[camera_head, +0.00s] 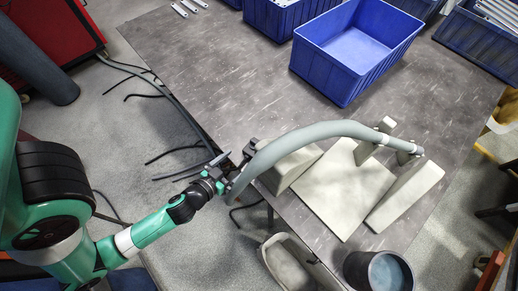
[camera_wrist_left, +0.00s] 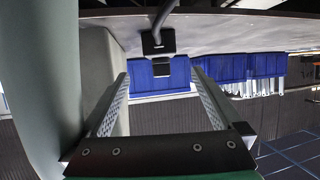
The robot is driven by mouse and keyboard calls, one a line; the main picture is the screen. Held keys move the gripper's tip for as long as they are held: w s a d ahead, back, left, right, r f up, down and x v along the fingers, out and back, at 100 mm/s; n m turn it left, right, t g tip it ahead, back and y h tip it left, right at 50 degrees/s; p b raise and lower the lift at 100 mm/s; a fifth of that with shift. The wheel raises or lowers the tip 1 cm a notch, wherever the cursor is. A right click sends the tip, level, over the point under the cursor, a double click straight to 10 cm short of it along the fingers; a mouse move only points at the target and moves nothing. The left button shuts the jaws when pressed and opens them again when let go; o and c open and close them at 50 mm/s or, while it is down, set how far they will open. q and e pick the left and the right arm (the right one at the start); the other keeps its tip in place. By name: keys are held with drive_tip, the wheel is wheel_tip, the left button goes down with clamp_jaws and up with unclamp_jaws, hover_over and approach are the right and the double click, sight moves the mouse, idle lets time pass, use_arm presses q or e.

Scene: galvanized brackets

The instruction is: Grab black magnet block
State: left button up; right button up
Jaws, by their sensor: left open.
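The black magnet block (camera_wrist_left: 157,42) shows in the left wrist view ahead of the fingertips, roughly centred between them, with a thin grey bar running from it. In the head view, a small dark piece (camera_head: 250,147) beside the curved grey tube looks like the same block, partly hidden. My left gripper (camera_wrist_left: 159,75) is open, with nothing between its fingers. In the head view it (camera_head: 229,168) is at the table's left edge, just short of the block and close to the tube's lower end. My right gripper is not in view.
The thick grey tube (camera_head: 320,131) arches over pale blocks (camera_head: 290,167) and a flat pale plate (camera_head: 340,190). A blue bin (camera_head: 345,85) stands behind, with more bins at the back. A dark round container (camera_head: 388,272) is at the front. The table's left side (camera_head: 200,75) is clear.

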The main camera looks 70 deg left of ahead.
sight(251, 149)
use_arm(q)
drive_tip(key=x, duration=0.3)
drive_tip(key=p+x, duration=0.1)
drive_tip(key=shift+w+a+r, duration=0.2)
drive_tip(key=shift+w, duration=0.15)
drive_tip(key=shift+w+a+f, duration=0.3)
drive_tip(key=shift+w+f, duration=0.1)
drive_tip(key=x, duration=0.5)
drive_tip(key=c, duration=1.6)
drive_tip(key=shift+r, duration=0.15)
